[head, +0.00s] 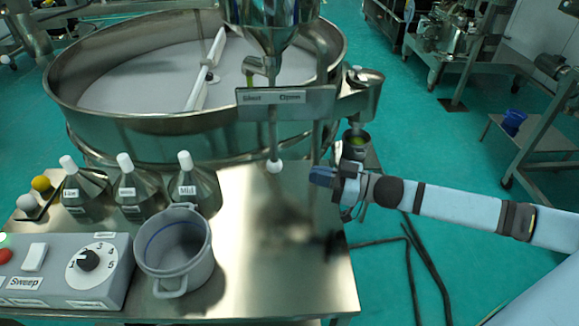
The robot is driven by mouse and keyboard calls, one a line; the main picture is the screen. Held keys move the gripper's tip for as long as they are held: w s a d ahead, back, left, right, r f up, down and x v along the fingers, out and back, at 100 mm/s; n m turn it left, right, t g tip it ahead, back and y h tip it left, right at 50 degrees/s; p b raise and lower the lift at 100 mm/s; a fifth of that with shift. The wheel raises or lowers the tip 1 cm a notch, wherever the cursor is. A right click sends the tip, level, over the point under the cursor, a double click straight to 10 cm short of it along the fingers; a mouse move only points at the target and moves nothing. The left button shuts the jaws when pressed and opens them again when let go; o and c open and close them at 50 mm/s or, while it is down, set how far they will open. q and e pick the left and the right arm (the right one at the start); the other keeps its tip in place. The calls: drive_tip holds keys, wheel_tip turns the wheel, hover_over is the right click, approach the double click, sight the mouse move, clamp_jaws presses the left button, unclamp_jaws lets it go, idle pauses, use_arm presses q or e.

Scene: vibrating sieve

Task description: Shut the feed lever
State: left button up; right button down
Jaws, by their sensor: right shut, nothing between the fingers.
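The feed lever (274,140) is a thin metal rod with a white ball knob (274,166) at its lower end. It hangs almost upright under the steel hopper (270,22). A label plate (318,100) crosses the rod, with "Shut" on the left and "Open" on the right. The rod appears between the two words. My right gripper (318,177) is shut and empty, to the right of the knob and apart from it in the picture. Its arm comes in from the right. My left gripper is not in view.
The round sieve (110,125) stands behind the steel table (285,275). Three labelled flasks (138,188), a grey pot (172,255) and a control box (65,272) with a dial occupy the left. A spout (358,100) with a cup below is behind my right gripper. The table's right half is clear.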

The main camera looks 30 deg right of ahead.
drive_tip(key=p+x, duration=0.1)
drive_tip(key=x, duration=0.6)
drive_tip(key=shift+a, duration=0.1)
drive_tip(key=w+a+r+m+t+y+b, duration=0.1)
drive_tip(key=w+a+m+t+y+b, duration=0.2)
drive_tip(key=a, duration=0.5)
drive_tip(key=w+t+b, duration=0.1)
drive_tip(key=t+b, duration=0.1)
drive_tip(key=b, duration=0.1)
drive_tip(key=shift+a+r, duration=0.25)
drive_tip(key=shift+a, duration=0.1)
drive_tip(key=shift+w, duration=0.1)
idle(0.5)
